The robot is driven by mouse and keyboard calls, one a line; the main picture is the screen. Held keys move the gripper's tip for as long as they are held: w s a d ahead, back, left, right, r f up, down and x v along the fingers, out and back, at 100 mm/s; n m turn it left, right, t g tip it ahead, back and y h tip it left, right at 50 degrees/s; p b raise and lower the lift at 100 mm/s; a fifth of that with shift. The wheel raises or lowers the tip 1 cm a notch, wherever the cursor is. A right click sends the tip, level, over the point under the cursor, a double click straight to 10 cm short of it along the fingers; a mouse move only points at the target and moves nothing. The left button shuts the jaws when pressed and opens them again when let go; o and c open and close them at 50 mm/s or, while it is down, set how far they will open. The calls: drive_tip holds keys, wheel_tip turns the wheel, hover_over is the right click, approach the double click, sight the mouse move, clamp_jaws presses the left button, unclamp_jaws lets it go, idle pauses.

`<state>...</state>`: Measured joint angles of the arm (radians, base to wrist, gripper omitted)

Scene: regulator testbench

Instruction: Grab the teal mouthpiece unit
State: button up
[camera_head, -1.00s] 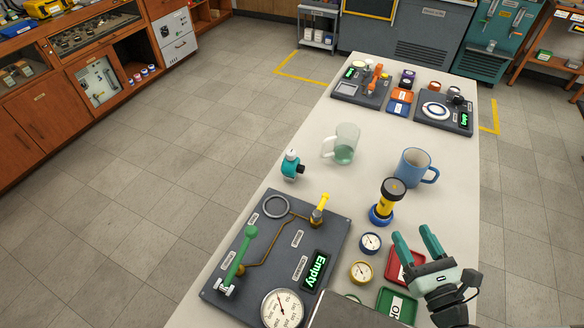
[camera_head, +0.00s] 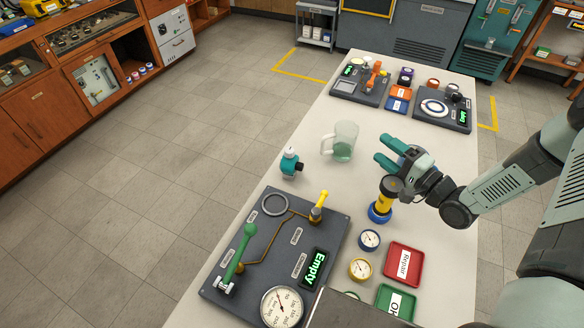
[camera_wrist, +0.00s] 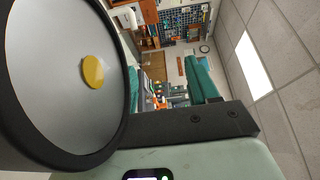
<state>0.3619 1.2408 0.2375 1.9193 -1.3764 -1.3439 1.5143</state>
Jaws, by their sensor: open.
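The teal mouthpiece unit (camera_head: 290,165) stands on the left edge of the white bench in the head view, a small teal body with a white top and a dark part at its side. My gripper (camera_head: 385,150) is open and empty, to the right of the unit and clearly apart from it, above the bench near the yellow and blue torch-like item (camera_head: 381,205). Its teal fingers point left. In the wrist view one teal finger (camera_wrist: 199,80) shows; the mouthpiece unit cannot be made out there.
A clear glass mug (camera_head: 342,142) stands between the unit and my gripper. The dark test panel (camera_head: 270,240) lies in front of the unit. Red (camera_head: 404,264) and green (camera_head: 396,302) trays and small gauges lie at the front right.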

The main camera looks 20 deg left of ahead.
sight(293, 168)
drive_tip(key=a+r+n+g+y, duration=0.2)
drive_tip(key=a+r+n+g, duration=0.2)
drive_tip(key=a+n+g, duration=0.6)
drive_tip(key=s+a+f+n+g, duration=0.1)
drive_tip(key=s+a+f+n, duration=0.1)
drive_tip(key=a+n, duration=0.3)
drive_tip(key=s+a+f+n+g, duration=0.1)
drive_tip(key=s+a+f+n, duration=0.1)
drive_tip(key=a+n, duration=0.3)
drive_tip(key=s+a+f+n+g+h, duration=0.1)
drive_tip(key=s+a+f+n+g, duration=0.1)
drive_tip(key=n, duration=0.5)
drive_tip(key=shift+s+a+f, duration=0.3)
drive_tip(key=shift+a+f, duration=0.2)
drive_tip(key=shift+a, duration=0.35)
drive_tip(key=shift+s+a+f, duration=0.25)
drive_tip(key=shift+a+f, duration=0.2)
drive_tip(key=shift+a, duration=0.35)
drive_tip(key=shift+c, duration=0.2)
clamp_jaws()
